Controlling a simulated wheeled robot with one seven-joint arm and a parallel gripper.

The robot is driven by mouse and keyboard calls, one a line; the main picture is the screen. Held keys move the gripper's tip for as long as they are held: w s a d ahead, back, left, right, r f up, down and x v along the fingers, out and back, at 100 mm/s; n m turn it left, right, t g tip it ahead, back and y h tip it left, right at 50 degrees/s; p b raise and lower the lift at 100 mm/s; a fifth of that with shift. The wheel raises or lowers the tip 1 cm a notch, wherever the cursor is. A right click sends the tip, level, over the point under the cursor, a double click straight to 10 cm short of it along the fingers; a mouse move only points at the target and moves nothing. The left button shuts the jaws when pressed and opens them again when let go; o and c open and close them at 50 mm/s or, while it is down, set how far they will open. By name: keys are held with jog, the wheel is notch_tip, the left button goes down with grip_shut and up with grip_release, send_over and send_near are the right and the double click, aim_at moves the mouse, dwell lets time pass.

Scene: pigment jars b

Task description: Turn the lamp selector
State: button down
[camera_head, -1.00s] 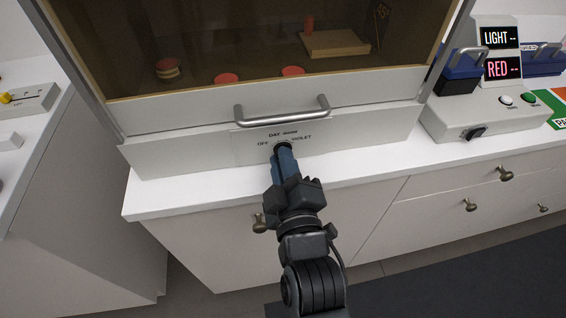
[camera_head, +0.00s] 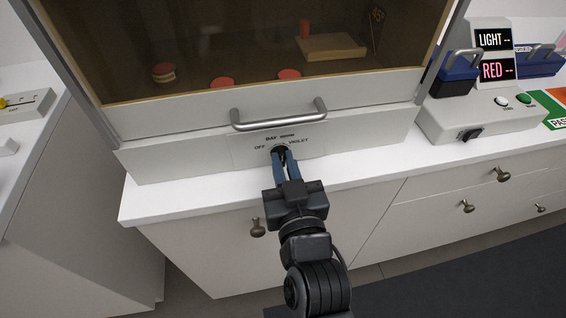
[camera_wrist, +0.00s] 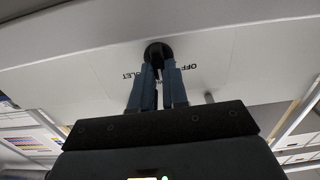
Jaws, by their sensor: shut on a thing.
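The lamp selector (camera_head: 279,149) is a small dark knob on the white front panel of the cabinet, below the metal handle. Labels OFF, DAY and VIOLET stand around it. My gripper (camera_head: 284,156) reaches up to it with both blue fingers on the knob, shut on it. In the wrist view the black knob (camera_wrist: 158,52) sits between the tips of the blue fingers (camera_wrist: 160,66), with the OFF label beside it. The fingers partly cover the knob, so I cannot tell which label its pointer faces.
A bar handle (camera_head: 279,118) juts out just above the selector. Behind the cabinet glass are red-topped jars (camera_head: 222,83) and a wooden block (camera_head: 331,46). At right stands a console with LIGHT and RED displays (camera_head: 495,55). Drawer knobs (camera_head: 258,228) stick out below the counter edge.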

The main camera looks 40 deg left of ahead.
jog(key=shift+w+d+m+p, duration=0.15)
jog(key=shift+m+p, duration=0.15)
jog(key=shift+m, duration=1.7)
jog(key=c, duration=1.1)
grip_release()
jog(key=shift+c, duration=0.2)
jog(key=shift+d+f, duration=0.1)
jog(key=shift+d, duration=0.05)
jog(key=b+v, duration=0.2)
jog(key=v, duration=0.5)
jog(key=shift+s+b, duration=0.25)
jog(key=shift+b, duration=0.05)
